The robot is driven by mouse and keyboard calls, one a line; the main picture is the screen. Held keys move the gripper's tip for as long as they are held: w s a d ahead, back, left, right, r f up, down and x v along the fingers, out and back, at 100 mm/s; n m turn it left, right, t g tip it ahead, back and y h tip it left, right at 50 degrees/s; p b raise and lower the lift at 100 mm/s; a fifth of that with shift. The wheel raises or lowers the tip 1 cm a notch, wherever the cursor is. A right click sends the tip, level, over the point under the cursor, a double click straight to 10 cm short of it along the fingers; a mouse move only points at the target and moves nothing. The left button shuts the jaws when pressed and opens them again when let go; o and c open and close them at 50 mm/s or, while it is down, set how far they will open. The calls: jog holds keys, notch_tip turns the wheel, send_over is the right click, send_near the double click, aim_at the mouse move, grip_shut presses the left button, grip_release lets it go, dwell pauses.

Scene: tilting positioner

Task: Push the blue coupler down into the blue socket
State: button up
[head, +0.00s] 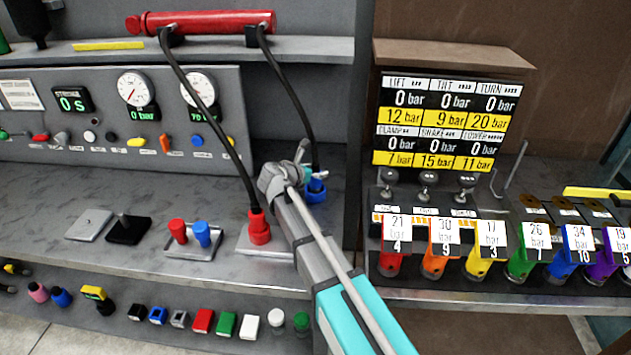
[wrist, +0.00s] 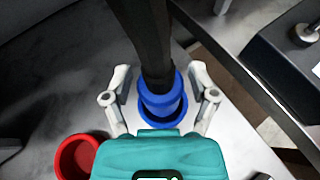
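The blue coupler (wrist: 162,104) hangs on the end of a black hose (wrist: 143,40) in the wrist view. It lines up with the wider ring of the blue socket (wrist: 148,119); how deep it sits, I cannot tell. In the head view the blue coupler (head: 316,187) is partly hidden behind my gripper. My gripper (wrist: 160,98) is open, with one finger on each side of the coupler and a gap to both. In the head view my gripper (head: 303,174) reaches over the bench to the coupler.
A red coupler (head: 258,228) stands on the same pale plate (head: 277,245), left of my gripper; a red ring (wrist: 72,157) shows there in the wrist view. Its hose and the blue one run up to a red cylinder (head: 210,20).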

aim_at(315, 163)
grip_shut()
jog(key=shift+r, duration=0.15)
notch_tip(315, 163, up, 3)
jog(key=p, duration=0.3)
jog(key=s+d+r+p, duration=0.1)
jog(key=s+r+p, duration=0.8)
jog(key=s, duration=0.5)
jog(key=shift+r+p, duration=0.35)
jog(key=shift+p, duration=0.2)
jog(key=shift+d, duration=0.1)
